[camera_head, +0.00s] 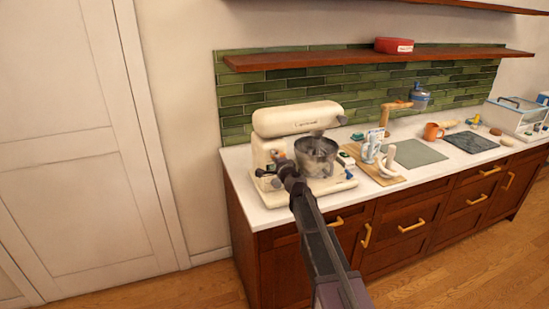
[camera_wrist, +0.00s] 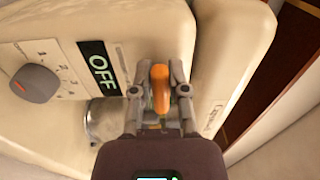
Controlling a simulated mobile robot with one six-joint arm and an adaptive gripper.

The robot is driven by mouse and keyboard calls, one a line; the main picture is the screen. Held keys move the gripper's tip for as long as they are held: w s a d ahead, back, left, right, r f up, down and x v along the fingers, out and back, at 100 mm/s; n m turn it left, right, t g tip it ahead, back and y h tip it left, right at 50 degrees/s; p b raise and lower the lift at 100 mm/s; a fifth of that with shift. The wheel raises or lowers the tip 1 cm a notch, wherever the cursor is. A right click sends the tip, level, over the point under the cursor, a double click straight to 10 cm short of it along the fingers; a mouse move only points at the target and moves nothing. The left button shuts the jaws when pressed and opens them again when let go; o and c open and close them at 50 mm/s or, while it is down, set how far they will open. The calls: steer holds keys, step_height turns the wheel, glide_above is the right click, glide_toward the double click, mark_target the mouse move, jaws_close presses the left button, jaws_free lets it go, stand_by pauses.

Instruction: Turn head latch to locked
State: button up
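A cream stand mixer (camera_head: 297,120) stands on the white counter, its head lowered over a metal bowl (camera_head: 316,160). In the wrist view, the mixer's side (camera_wrist: 215,60) fills most of the picture. An orange latch lever (camera_wrist: 160,88) sticks out from it, pointing up in the picture. My gripper (camera_wrist: 160,75) has one finger on each side of the lever, close against it. It appears shut on the lever.
A grey dial (camera_wrist: 36,83) and a black label reading OFF (camera_wrist: 99,67) sit left of the lever. On the counter (camera_head: 283,219), a wooden board (camera_head: 387,179), an orange mug (camera_head: 432,131) and a dark mat (camera_head: 470,142) lie to the right. A shelf (camera_head: 300,60) hangs above.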

steer(key=o, duration=0.5)
steer(key=shift+c, duration=0.2)
steer(key=shift+s, duration=0.1)
steer(key=v, duration=1.1)
steer(key=shift+s+d, duration=0.2)
steer(key=shift+s, duration=0.15)
